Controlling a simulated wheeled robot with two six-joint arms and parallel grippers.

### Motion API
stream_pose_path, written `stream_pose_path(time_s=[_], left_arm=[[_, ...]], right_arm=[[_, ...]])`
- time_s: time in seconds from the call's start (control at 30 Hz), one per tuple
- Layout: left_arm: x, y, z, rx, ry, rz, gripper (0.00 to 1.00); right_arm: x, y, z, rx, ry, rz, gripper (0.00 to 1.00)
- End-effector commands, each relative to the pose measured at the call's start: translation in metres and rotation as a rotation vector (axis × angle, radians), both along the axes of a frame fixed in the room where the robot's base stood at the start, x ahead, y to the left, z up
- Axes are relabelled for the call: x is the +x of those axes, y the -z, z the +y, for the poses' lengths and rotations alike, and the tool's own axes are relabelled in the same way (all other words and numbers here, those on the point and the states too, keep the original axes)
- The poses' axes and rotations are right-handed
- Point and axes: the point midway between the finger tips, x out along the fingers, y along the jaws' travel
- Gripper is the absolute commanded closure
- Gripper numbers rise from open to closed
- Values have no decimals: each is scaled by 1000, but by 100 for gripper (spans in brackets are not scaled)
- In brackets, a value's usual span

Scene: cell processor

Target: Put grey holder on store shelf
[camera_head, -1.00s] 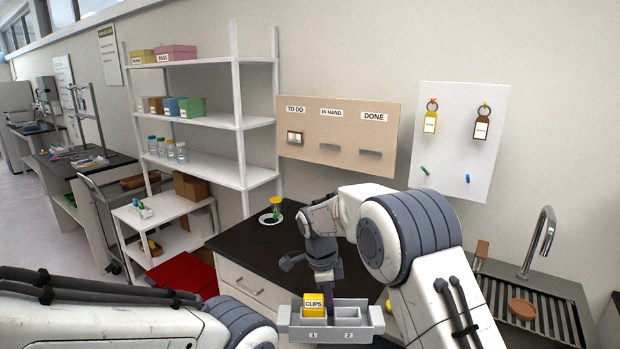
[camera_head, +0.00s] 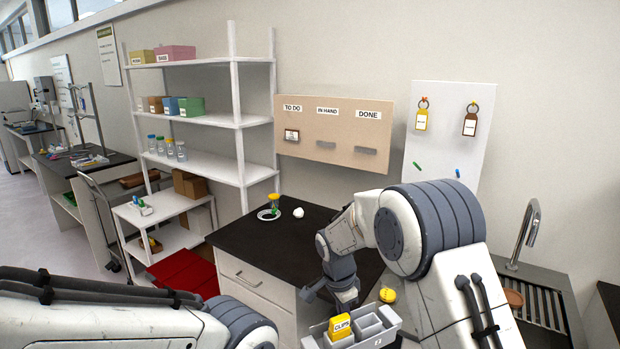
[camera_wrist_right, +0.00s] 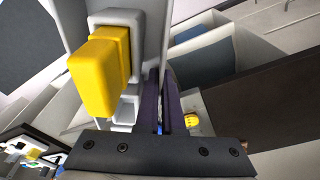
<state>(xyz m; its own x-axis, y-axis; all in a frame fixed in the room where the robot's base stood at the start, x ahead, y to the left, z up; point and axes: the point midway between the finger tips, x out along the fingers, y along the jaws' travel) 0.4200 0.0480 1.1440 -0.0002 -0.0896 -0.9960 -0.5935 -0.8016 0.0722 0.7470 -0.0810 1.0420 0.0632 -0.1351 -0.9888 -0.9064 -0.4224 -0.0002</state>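The grey holder (camera_head: 372,333) is a tray with compartments, low in the head view, tilted to the right. A yellow CLIPS box (camera_head: 340,327) sits in its left compartment; it also shows large in the wrist view (camera_wrist_right: 95,75). My right gripper (camera_wrist_right: 162,108) is closed on the holder's wall and holds it up in front of the counter. Its fingertips are hard to make out in the head view. A tall white shelf unit (camera_head: 215,121) stands at the left; I see no "store" label on it. My left arm shows at bottom left, its gripper out of frame.
A low white cart (camera_head: 165,207) and red mat (camera_head: 185,272) lie left.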

Motion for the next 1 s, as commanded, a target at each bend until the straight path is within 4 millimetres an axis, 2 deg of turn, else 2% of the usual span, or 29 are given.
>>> stream_pose_path(time_s=[0.3,0.53,0.7,0.87,1.0], left_arm=[[0,0,0,0,0,0,0],[0,0,0,0,0,0,0],[0,0,0,0,0,0,0],[0,0,0,0,0,0,0],[0,0,0,0,0,0,0]], right_arm=[[-40,32,-56,0,-525,2,100],[-73,47,-88,1,-882,0,100],[-90,52,-100,1,-1039,-1,100],[-98,54,-105,0,-1112,-1,100],[-111,70,-107,3,-1134,5,100]])
